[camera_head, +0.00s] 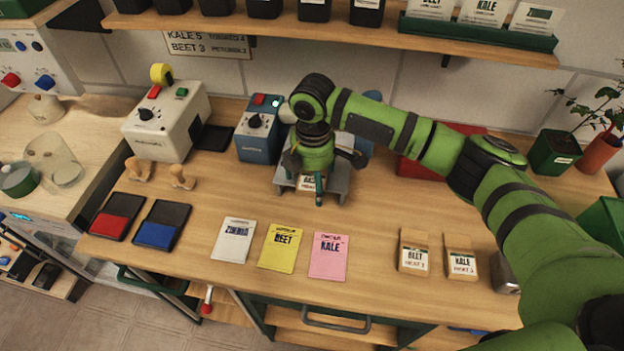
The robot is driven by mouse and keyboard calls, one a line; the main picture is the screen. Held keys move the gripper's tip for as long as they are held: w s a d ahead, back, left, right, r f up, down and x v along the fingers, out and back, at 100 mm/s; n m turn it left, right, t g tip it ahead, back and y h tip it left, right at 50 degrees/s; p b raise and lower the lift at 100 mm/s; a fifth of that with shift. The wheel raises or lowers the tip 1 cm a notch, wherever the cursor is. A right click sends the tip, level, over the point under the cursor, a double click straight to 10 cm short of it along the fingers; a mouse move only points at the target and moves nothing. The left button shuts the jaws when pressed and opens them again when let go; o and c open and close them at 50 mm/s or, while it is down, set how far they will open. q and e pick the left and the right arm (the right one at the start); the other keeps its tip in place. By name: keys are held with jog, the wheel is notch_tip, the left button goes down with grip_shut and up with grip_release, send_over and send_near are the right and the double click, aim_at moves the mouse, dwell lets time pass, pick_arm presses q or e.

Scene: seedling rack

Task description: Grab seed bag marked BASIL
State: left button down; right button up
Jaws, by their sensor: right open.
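My right gripper (323,162) is open, its fingers spread, above a grey stand (341,186) at the back middle of the bench. A small pale bag (308,184) with dark lettering shows under the gripper at the stand. Its lettering is partly hidden and I cannot read it for sure. I cannot tell whether the fingers touch the bag. Two brown seed bags, BEET (414,255) and KALE (460,263), stand at the front right. My left gripper is not in view.
ZINNIA (234,240), BEET (283,247) and KALE (328,256) sheets lie at the front middle. A blue device (256,135) and a white device (160,125) stand left of the gripper. Red (113,219) and blue (157,232) ink pads lie left. A shelf (400,38) overhangs the back.

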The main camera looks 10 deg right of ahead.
jog(key=c, duration=1.2)
jog(key=shift+r, duration=0.1)
jog(key=shift+r, duration=0.1)
